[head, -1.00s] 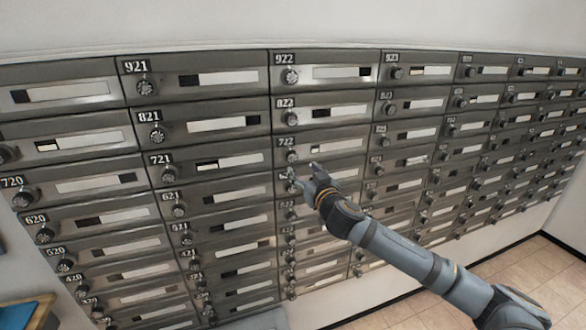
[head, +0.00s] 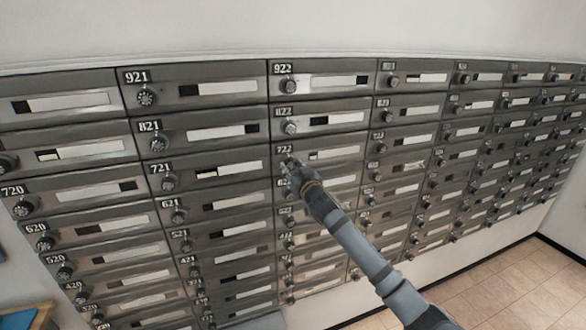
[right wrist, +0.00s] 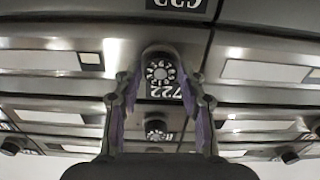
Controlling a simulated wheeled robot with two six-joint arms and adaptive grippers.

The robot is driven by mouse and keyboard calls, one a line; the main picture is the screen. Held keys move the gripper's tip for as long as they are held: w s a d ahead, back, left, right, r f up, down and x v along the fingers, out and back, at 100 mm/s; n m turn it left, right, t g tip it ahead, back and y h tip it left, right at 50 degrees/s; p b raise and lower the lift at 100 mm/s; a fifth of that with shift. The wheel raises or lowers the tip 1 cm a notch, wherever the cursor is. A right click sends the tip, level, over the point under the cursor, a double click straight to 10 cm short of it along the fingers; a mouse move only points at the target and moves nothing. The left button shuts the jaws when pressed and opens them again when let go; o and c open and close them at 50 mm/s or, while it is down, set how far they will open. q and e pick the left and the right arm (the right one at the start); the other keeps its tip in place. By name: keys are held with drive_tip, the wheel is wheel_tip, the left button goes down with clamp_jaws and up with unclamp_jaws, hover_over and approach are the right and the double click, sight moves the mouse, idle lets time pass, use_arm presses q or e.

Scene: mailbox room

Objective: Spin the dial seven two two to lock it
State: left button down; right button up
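The mailbox door labelled 722 (head: 330,153) is near the middle of the head view. My right gripper (head: 288,166) is at the left end of this door, covering the dial there. In the right wrist view, which is upside down, the round dial of 722 (right wrist: 160,72) shows with its number label (right wrist: 166,91) just below it. The two fingers of my right gripper (right wrist: 160,82) are spread, one on each side of the dial, with a visible gap on both sides. Nothing is held. I cannot tell the depth of the fingertips exactly. My left gripper is not in view.
Rows of similar grey mailboxes surround it, each with a dial. The 822 dial (head: 290,127) is just above and the 721 dial (head: 168,183) is to the left. A wooden-edged blue surface (head: 25,317) is at lower left. Tiled floor (head: 480,285) is open at lower right.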

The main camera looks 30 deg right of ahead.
drive_tip(key=c, duration=0.6)
drive_tip(key=shift+f+m+b, duration=0.2)
drive_tip(key=shift+m+b, duration=1.6)
drive_tip(key=shift+b, duration=0.05)
drive_tip(key=shift+c, duration=0.2)
drive_tip(key=m+b, duration=1.3)
drive_tip(key=b, duration=0.1)
drive_tip(key=shift+f+m+b, duration=0.15)
drive_tip(key=shift+m+b, duration=0.15)
drive_tip(key=shift+m, duration=0.1)
use_arm(q)
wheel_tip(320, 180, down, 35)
drive_tip(key=b, duration=1.6)
use_arm(e)
drive_tip(key=m, duration=1.4)
drive_tip(key=shift+f, duration=0.1)
drive_tip(key=m+b, duration=0.3)
drive_tip(key=b, duration=0.2)
drive_tip(key=shift+b, duration=0.3)
drive_tip(key=shift+r+m+b, duration=0.2)
drive_tip(key=shift+m+b, duration=0.2)
drive_tip(key=shift+b, duration=0.6)
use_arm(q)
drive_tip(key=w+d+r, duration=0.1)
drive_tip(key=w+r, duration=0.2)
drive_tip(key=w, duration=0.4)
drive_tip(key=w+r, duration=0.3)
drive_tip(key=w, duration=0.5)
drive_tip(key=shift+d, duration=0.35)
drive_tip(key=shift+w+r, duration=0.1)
